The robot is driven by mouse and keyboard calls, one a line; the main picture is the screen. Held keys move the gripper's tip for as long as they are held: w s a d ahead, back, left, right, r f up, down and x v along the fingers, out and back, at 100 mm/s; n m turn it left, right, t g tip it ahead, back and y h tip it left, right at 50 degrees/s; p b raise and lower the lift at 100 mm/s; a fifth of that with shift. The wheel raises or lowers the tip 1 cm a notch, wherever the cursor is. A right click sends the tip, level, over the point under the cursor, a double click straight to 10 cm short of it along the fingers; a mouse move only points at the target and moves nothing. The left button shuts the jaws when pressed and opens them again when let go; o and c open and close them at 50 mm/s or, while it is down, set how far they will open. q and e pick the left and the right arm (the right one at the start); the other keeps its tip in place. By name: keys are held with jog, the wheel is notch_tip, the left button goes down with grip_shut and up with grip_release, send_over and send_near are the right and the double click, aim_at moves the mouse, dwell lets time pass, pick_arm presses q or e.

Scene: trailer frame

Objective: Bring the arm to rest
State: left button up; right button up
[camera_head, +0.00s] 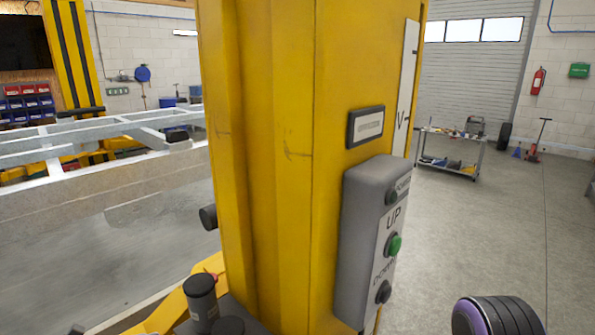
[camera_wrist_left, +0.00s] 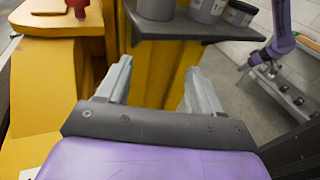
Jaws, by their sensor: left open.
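My left gripper (camera_wrist_left: 157,80) shows in the left wrist view. Its two grey fingers are spread apart with nothing between them, in front of a yellow surface below a dark shelf (camera_wrist_left: 195,28). The left gripper does not show in the head view. A purple and black part of my own arm (camera_head: 497,316) is at the bottom right of the head view. My other purple arm (camera_wrist_left: 282,40) shows at the upper right of the left wrist view. Its end is small and unclear, so I cannot tell its jaw state.
A yellow lift column (camera_head: 270,150) with a grey button box (camera_head: 365,240) fills the middle. A pale trailer frame (camera_head: 90,190) is at left. Grey cans (camera_wrist_left: 207,8) sit on the shelf. Open floor and a cart (camera_head: 448,155) are at right.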

pick_arm(q)
jog(key=s+d+f+m+g+y+b, duration=0.1)
jog(key=s+d+f+m+g+y, duration=0.15)
jog(key=s+f+y, duration=0.6)
jog(key=s+d+f+m+g+y+b, duration=0.1)
jog(key=d+f+m+g+y+b, duration=0.15)
jog(key=f, duration=1.15)
jog(key=s+a+f+m+y, duration=0.1)
jog(key=s+f+m+y, duration=0.1)
jog(key=s+m, duration=0.3)
jog(key=s+a+f+m+t+y+b, duration=0.1)
jog(key=s+f+m+y, duration=0.1)
jog(key=s+m+y, duration=0.3)
jog(key=s+m, duration=0.1)
jog(key=s, duration=0.3)
jog(key=shift+s+a+f, duration=0.25)
jog(key=shift+s+a, duration=0.05)
jog(key=shift+a, duration=0.05)
jog(key=shift+c, duration=0.3)
